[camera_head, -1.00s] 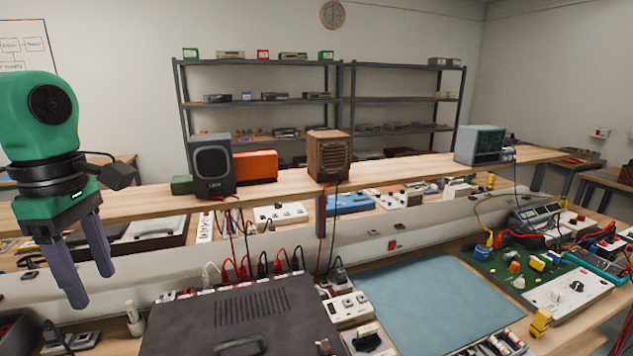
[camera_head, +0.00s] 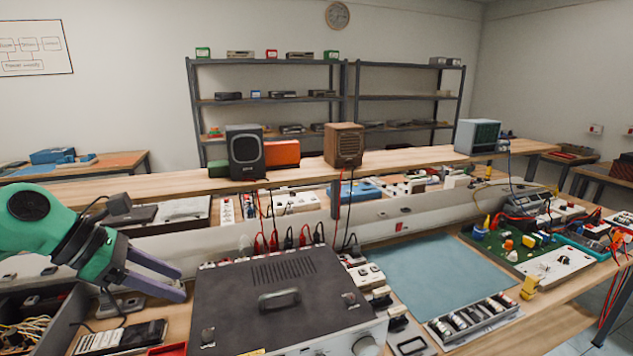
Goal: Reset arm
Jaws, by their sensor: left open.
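My left gripper (camera_head: 182,283) comes in from the left edge on its green arm. Its two purple-grey fingers point right and slightly down, apart and with nothing between them. They are close to the left side of the dark hi-fi unit (camera_head: 235,310) on the bench, above a strip of bench at the left. I cannot tell whether they touch the unit. My right gripper is not in view.
Red and black plugs (camera_head: 275,240) stand behind the hi-fi unit. A blue mat (camera_head: 430,270) gives clear room at its right. A grey speaker (camera_head: 245,152) and a brown wooden speaker (camera_head: 343,146) stand on the raised shelf. A box of cables (camera_head: 30,325) sits lower left.

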